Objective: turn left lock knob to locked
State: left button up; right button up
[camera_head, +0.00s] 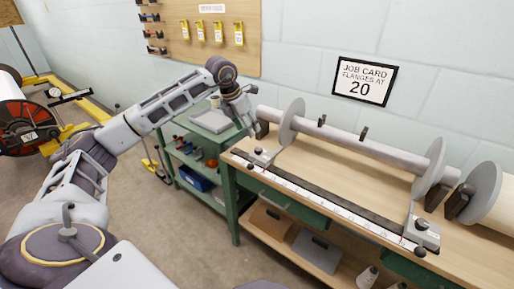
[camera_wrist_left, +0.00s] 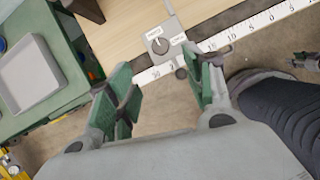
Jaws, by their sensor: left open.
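The left lock knob (camera_wrist_left: 160,46) is a round grey dial on a grey block, with small white labels beside it that I cannot read. The same block (camera_head: 262,156) shows in the head view at the left end of the ruled rail. My left gripper (camera_wrist_left: 163,85) is open and empty in the wrist view. Its green-padded fingers are spread, with the knob beyond the gap between them and apart from both. In the head view my left gripper (camera_head: 247,122) hangs above the bench's left end, near the block. My right gripper is not in view.
A white ruler (camera_head: 330,205) runs along the bench front to a second lock block (camera_head: 424,232) at right. A roller with round flanges (camera_head: 291,122) lies behind it. A green cart with a grey tray (camera_head: 213,121) stands left of the bench. A job card (camera_head: 363,82) reads 20.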

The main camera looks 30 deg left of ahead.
aim_at(258, 149)
pick_arm(q)
jog(key=b+x, duration=0.1)
jog(key=x, duration=1)
jog(key=shift+f, duration=0.3)
jog(key=shift+w+d+f, duration=0.1)
jog(key=shift+w+f, duration=0.1)
jog(key=shift+f, duration=0.3)
jog(key=c, duration=1)
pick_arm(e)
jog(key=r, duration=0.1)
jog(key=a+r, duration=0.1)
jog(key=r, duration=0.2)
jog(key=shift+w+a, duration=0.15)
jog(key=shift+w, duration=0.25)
